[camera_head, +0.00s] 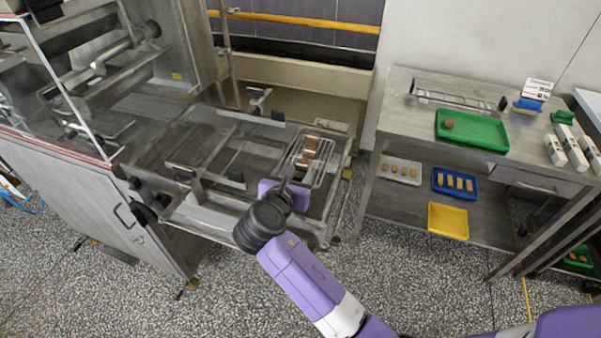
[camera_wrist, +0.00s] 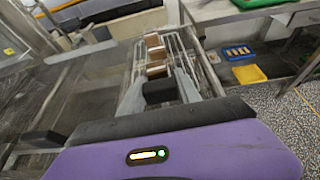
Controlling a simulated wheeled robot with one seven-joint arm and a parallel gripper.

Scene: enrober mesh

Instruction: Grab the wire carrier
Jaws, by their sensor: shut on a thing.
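The wire carrier (camera_head: 327,155) is a narrow wire rack with a few brown bars (camera_head: 308,152) on it, at the right end of the machine frame in the head view. In the wrist view the wire carrier (camera_wrist: 183,68) runs away from me, with the brown bars (camera_wrist: 154,55) in a row along its left part. My gripper (camera_head: 288,177) is at the carrier's near end. Its fingers (camera_wrist: 158,92) are shut on a dark block at that end, which looks like the carrier's handle. The exact contact is partly hidden by the fingers and my wrist.
The enrober's metal frame (camera_head: 215,150) spreads to the left, with dark knobs and bars. A steel table (camera_head: 400,110) stands to the right, with a green tray (camera_head: 480,138) on top and blue (camera_head: 440,186) and yellow (camera_head: 434,224) trays on its shelf. Speckled floor lies open in front.

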